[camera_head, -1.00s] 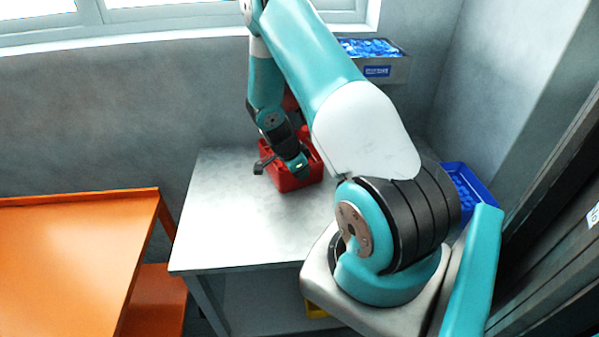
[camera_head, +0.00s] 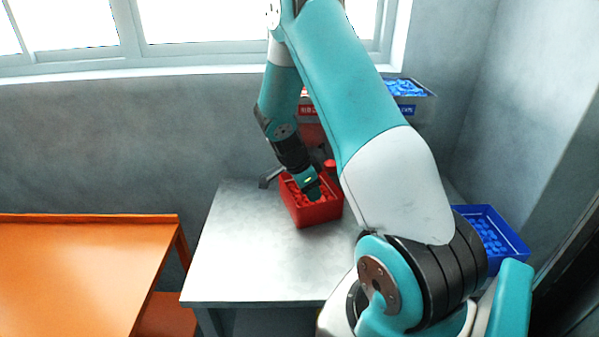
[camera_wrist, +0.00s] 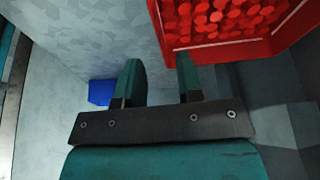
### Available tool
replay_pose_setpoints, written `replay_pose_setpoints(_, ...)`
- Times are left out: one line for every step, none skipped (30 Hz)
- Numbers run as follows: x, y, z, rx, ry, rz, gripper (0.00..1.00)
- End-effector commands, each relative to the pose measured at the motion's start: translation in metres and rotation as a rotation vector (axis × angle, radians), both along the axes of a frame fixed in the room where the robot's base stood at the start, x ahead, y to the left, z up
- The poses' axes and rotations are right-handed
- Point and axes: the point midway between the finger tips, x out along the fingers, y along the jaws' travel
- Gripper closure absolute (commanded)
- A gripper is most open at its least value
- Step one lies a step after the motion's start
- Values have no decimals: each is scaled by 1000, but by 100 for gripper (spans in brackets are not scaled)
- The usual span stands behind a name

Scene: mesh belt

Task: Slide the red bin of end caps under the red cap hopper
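The red bin (camera_head: 318,214) of red end caps stands on the grey table, towards its back. In the wrist view the bin (camera_wrist: 225,50) fills the upper right, with its caps showing. The red cap hopper (camera_head: 307,110) is on the back wall behind my arm; only its red label and some red parts below show. My gripper (camera_head: 312,192) is at the bin in the head view. In the wrist view my gripper (camera_wrist: 160,80) has its two fingers apart, with the right finger overlapping the bin's near edge. I cannot tell whether it touches the bin.
A grey hopper of blue caps (camera_head: 408,92) hangs right of the red one. A blue bin (camera_head: 490,235) stands at the table's right. An orange bench (camera_head: 75,270) is at the left. The table's front left (camera_head: 245,265) is clear.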

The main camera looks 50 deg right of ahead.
Motion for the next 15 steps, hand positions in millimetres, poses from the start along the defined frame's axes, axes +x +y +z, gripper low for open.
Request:
replay_pose_setpoints(3, 5, 10, -2, -6, 3, 66)
replay_pose_setpoints(5, 7, 17, -2, -6, 3, 66)
replay_pose_setpoints(7, 10, 26, -1, -5, 3, 66)
replay_pose_setpoints(8, 13, 33, -1, -5, 3, 66)
replay_pose_setpoints(9, 15, 39, -1, -6, 4, 66)
replay_pose_setpoints(11, 18, 47, -2, -5, 2, 66)
replay_pose_setpoints(12, 20, 52, -1, -4, 2, 66)
replay_pose_setpoints(13, 22, 58, -2, -5, 2, 66)
replay_pose_setpoints(14, 24, 64, 0, -4, 2, 66)
replay_pose_setpoints(15, 25, 68, 0, -4, 2, 66)
replay_pose_setpoints(16, 27, 72, 0, -3, 2, 66)
replay_pose_setpoints(17, 28, 76, 0, -3, 2, 66)
replay_pose_setpoints(17, 29, 78, -1, -1, 2, 66)
replay_pose_setpoints(17, 30, 81, 0, 0, 2, 66)
replay_pose_setpoints(17, 31, 83, 0, 0, 2, 66)
